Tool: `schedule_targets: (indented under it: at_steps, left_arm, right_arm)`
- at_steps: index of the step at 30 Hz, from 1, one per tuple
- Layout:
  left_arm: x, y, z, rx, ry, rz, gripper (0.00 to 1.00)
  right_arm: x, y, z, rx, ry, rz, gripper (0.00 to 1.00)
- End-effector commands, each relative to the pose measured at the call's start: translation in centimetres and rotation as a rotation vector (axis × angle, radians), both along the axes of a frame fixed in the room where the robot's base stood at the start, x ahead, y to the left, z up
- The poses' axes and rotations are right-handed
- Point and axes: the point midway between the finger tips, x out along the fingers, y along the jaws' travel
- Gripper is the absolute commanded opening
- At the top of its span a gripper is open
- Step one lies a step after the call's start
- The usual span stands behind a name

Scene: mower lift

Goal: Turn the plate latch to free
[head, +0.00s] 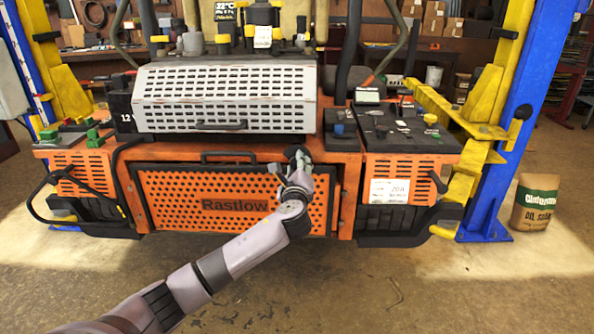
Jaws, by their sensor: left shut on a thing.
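The orange perforated plate (170,203) marked "Rastlow" sits upright in the front of the orange machine. My left gripper (296,160) is at the plate's upper right corner, with my arm reaching up from the lower left across the plate. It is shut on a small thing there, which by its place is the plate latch. The fingers hide most of the latch, so its angle cannot be told. My right gripper is out of view.
A black handle (228,154) runs along the plate's top edge. A white slotted cover (225,95) lies above it. Blue and yellow lift posts (511,120) stand at both sides. An oil-dry bag (534,203) stands at the right. The floor in front is clear.

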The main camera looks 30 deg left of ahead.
Motion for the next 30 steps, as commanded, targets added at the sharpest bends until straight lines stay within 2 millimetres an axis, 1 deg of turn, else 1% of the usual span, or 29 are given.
schedule_targets:
  at_steps: [1,3,18,24,30]
  left_arm:
    - [0.0,0.0,-0.3,-0.04,-0.024,0.001,0.04]
    - [0.0,0.0,-0.3,-0.099,-0.059,0.001,0.04]
    - [0.0,0.0,-0.1,-0.47,-0.286,0.001,0.04]
    - [0.0,-0.1,0.0,-0.565,-0.345,0.001,0.04]
    - [0.0,0.0,0.0,-0.619,-0.379,0.001,0.04]
  right_arm:
    - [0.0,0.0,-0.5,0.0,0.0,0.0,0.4]
    - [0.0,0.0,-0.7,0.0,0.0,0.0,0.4]
    - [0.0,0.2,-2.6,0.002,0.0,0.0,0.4]
    - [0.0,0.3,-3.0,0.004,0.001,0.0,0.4]
    - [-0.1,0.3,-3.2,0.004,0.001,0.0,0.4]
